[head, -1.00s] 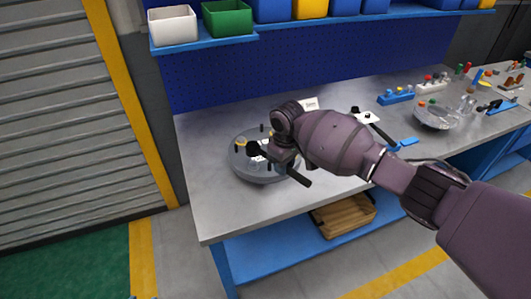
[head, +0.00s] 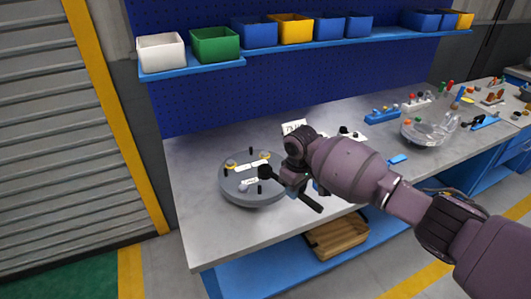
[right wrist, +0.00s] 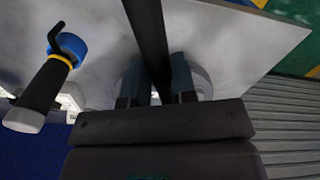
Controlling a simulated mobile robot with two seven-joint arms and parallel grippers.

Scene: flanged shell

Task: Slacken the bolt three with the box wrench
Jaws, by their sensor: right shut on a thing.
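The flanged shell (head: 235,192) is a round grey disc on the left part of the workbench, with several dark upright bolts, yellow parts and pale labels on it. I cannot read which bolt is three. My right gripper (head: 290,183) is shut on the black box wrench (head: 307,199), just right of the shell. The wrench head appears over the shell's right side; I cannot tell whether it touches a bolt. In the right wrist view the wrench (right wrist: 148,35) runs between the fingers (right wrist: 158,85), with part of the shell (right wrist: 202,82) behind. My left gripper is not in view.
The workbench (head: 200,240) is bare in front of the shell. A tool with a blue ring (right wrist: 68,46) shows in the right wrist view. Blue racks and a clear bowl (head: 425,133) lie right. A wooden crate (head: 338,238) is below.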

